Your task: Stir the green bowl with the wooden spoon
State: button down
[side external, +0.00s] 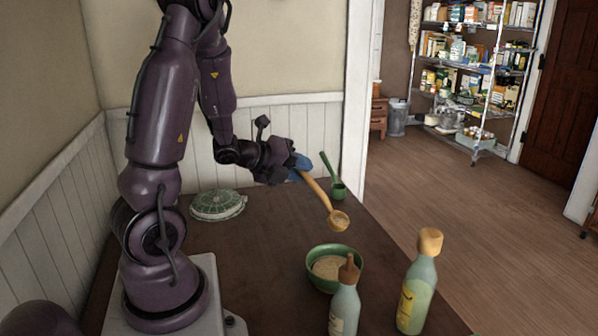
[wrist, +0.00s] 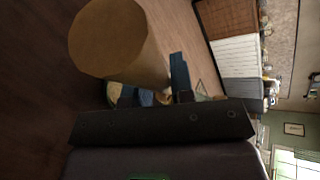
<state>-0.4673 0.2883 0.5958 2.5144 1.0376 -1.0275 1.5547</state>
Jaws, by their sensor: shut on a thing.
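The wooden spoon (side external: 318,193) is held by my gripper (side external: 300,167), whose blue fingertips are shut on its handle. The spoon slants down to the right, with its bowl end in the air above and behind the green bowl (side external: 316,283), apart from it. The green bowl stands on the table and holds a pale tan content. In the wrist view, a large tan round shape, which looks like the handle end of the spoon (wrist: 120,42), stands close to the camera near the blue fingers (wrist: 165,88). The green bowl cannot be made out there.
Two bottles with tan stoppers, one pale blue (side external: 343,312) and one greenish (side external: 416,298), stand in front of and right of the bowl. A green ladle-like utensil (side external: 338,189) is behind the spoon. A green-and-white lidded dish (side external: 217,204) sits at the left back of the table (side external: 265,240).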

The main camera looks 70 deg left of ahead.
dwell(0.4)
jog(key=shift+m+g+y, duration=0.7)
jog(key=shift+m+y, duration=0.1)
jog(key=shift+m, duration=0.1)
jog(key=d+r, duration=0.1)
jog(key=w+d+r, duration=0.1)
jog(key=r, duration=0.1)
jog(key=shift+w+d, duration=0.15)
jog(key=shift+w, duration=0.15)
jog(key=shift+w+d+r+m+g+y, duration=0.25)
jog(key=shift+w+d+r+m+y, duration=0.1)
jog(key=shift+d, duration=0.2)
jog(key=shift+w+d+r+m+g+y, duration=0.25)
jog(key=shift+w+d+r+m+g, duration=0.05)
jog(key=shift+d, duration=0.2)
jog(key=shift+w+d+r+m+g+y, duration=0.25)
jog(key=shift+w+d+r+m+y, duration=0.1)
jog(key=shift+d, duration=0.2)
jog(key=shift+a+f, duration=0.1)
jog(key=shift+a, duration=0.05)
